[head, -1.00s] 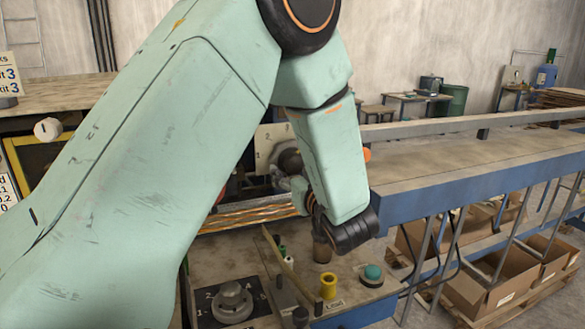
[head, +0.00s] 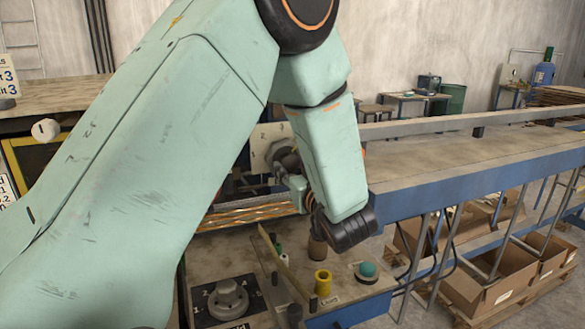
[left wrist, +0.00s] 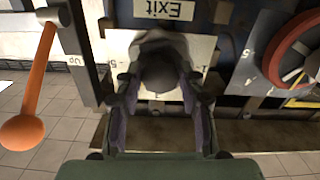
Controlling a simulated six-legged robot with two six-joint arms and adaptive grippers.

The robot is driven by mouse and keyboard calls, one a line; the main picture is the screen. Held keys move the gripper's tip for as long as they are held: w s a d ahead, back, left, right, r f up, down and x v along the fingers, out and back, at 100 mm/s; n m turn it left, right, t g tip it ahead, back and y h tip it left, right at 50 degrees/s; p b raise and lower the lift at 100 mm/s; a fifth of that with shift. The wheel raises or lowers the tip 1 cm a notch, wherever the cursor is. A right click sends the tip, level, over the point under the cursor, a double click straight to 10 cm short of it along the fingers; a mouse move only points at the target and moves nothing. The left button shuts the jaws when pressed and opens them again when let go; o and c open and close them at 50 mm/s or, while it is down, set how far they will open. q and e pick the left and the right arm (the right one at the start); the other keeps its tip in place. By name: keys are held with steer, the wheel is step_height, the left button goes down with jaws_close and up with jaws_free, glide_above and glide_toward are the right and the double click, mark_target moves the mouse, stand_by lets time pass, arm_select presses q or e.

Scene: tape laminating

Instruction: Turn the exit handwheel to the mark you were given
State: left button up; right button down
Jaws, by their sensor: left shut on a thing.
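The exit handwheel shows in the left wrist view as a dark rounded knob (left wrist: 160,72) in front of a pale numbered plate (left wrist: 118,45). A white "Exit" label (left wrist: 164,9) reads upside down beside it. My left gripper (left wrist: 158,100) is shut on the handwheel, with a finger on each side. In the head view the plate (head: 262,139) shows a 2, and the dark handwheel (head: 284,157) is partly hidden behind my left arm. My left gripper (head: 293,172) is mostly hidden there too. The pointer and the exact setting cannot be read. My right gripper is not in view.
An orange lever (left wrist: 32,95) and a red wheel (left wrist: 292,50) flank the handwheel in the left wrist view. In the head view a grey selector knob (head: 228,298), a yellow spool (head: 323,281) and a teal button (head: 367,270) sit below. A long bench (head: 450,165) extends right.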

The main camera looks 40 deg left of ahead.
arm_select(q)
steer(key=shift+s+r+m+p, duration=0.1)
steer(key=shift+m+p, duration=0.5)
steer(key=shift+p, duration=0.35)
steer(key=shift+m+p, duration=1.2)
steer(key=shift+p, duration=0.05)
steer(key=shift+m+p, duration=0.35)
steer(key=shift+m, duration=1.95)
